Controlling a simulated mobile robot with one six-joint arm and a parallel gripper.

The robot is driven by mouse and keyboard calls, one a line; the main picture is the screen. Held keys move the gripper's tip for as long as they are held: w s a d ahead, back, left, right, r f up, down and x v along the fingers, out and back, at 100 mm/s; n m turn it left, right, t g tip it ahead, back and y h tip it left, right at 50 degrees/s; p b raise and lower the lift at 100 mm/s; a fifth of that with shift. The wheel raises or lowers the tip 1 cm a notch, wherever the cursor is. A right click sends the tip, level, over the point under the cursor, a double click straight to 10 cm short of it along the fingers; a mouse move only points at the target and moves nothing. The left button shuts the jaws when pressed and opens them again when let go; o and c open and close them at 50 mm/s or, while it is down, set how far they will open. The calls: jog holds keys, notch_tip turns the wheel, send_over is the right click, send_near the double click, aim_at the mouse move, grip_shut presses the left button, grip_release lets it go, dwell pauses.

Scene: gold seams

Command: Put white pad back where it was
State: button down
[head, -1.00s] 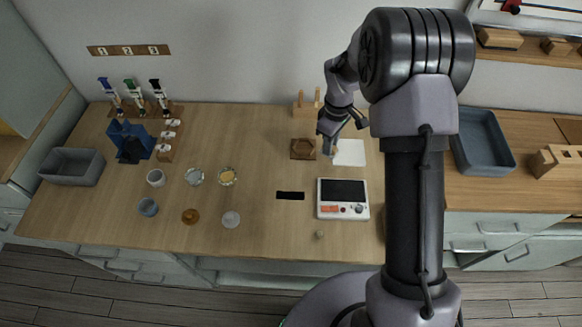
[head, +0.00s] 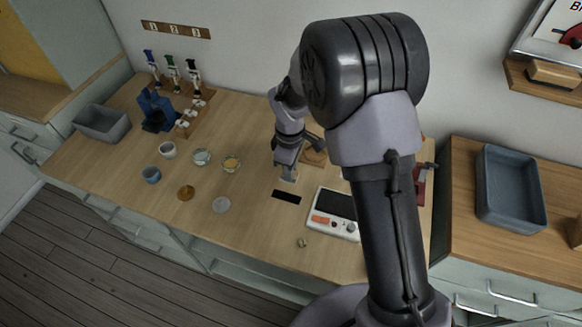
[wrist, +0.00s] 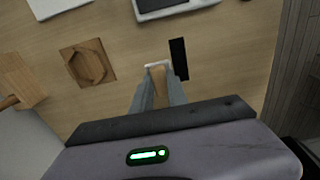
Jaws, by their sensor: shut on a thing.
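In the wrist view my gripper (wrist: 157,76) is shut on a small pale thing with a white edge, which looks like the white pad (wrist: 157,64). The fingers hide part of it. In the head view my gripper (head: 289,177) points down over the table, just behind a black strip (head: 286,197). The black strip also shows in the wrist view (wrist: 179,58), right beside the held pad and apart from it. I cannot tell whether the pad touches the table.
A wooden block with a hexagonal recess (wrist: 87,63) lies left of my gripper, near a white sheet (wrist: 55,5). A device with a dark screen (head: 333,214) is to the right. Several small dishes (head: 221,205) stand to the left. A small knob-like thing (head: 301,243) lies in front.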

jog(key=w, duration=0.4)
jog(key=shift+w+d+f, duration=0.1)
jog(key=shift+d+f, duration=0.15)
jog(key=shift+f, duration=0.05)
jog(key=shift+w+f+b, duration=0.2)
jog(key=shift+w+b, duration=0.05)
jog(key=shift+b, duration=0.25)
notch_tip(320, 180, down, 3)
jog(key=shift+f+b, duration=0.2)
jog(key=shift+b, duration=0.75)
jog(key=shift+r, duration=0.2)
jog(key=shift+f, duration=0.2)
jog(key=c, duration=1.3)
grip_release()
jog(key=shift+r, duration=0.15)
